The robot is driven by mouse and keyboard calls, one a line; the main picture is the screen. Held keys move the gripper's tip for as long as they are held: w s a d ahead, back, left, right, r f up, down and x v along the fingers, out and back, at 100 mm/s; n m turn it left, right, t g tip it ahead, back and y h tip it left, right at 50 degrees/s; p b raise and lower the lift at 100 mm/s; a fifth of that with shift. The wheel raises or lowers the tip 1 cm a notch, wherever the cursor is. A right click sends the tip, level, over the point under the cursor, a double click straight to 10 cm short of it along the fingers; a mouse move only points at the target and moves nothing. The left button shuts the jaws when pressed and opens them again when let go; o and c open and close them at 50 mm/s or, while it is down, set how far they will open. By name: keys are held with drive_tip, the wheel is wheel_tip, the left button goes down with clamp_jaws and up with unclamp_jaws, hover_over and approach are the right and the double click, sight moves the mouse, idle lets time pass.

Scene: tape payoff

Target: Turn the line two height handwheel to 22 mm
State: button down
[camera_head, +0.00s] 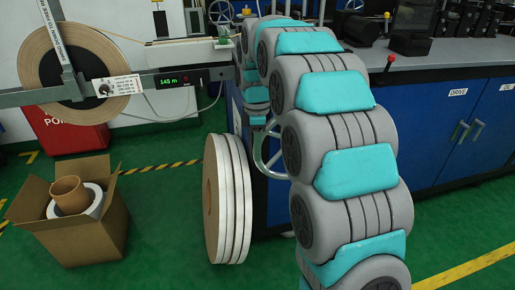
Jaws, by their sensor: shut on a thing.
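A grey spoked handwheel (267,163) stands on the near side of the blue bench, partly hidden behind my arm. My gripper (258,124) hangs down at the end of my arm, at the upper part of this wheel, and is shut on its rim. The fingertips are small and partly covered by my arm, so the exact grip is hard to see. No line number or millimetre scale for the wheel is readable here.
A stack of white-edged rolls (226,198) stands on the floor left of the handwheel. An open cardboard box (112,207) holds a roll and core. A large tape reel (98,62) hangs at upper left. Blue cabinets (482,128) stand at right. Green floor is clear at front centre.

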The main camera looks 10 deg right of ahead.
sight(263, 168)
wheel_tip(263, 168, down, 4)
drive_tip(key=h, duration=0.3)
drive_tip(key=shift+s+r+h, duration=0.1)
drive_tip(key=shift+r+h, duration=0.05)
drive_tip(key=shift+h, duration=0.15)
drive_tip(key=shift+d+f+h, duration=0.2)
drive_tip(key=shift+f+h, duration=0.3)
drive_tip(key=shift+h, duration=0.05)
drive_tip(key=shift+d+f+h, duration=0.2)
drive_tip(key=shift+f+h, duration=0.25)
drive_tip(key=shift+h, duration=0.1)
drive_tip(key=shift+d+f+h, duration=0.25)
drive_tip(key=shift+f+h, duration=0.25)
drive_tip(key=shift+d+f+h, duration=0.25)
drive_tip(key=shift+f+h, duration=0.25)
drive_tip(key=c, duration=0.7)
unclamp_jaws()
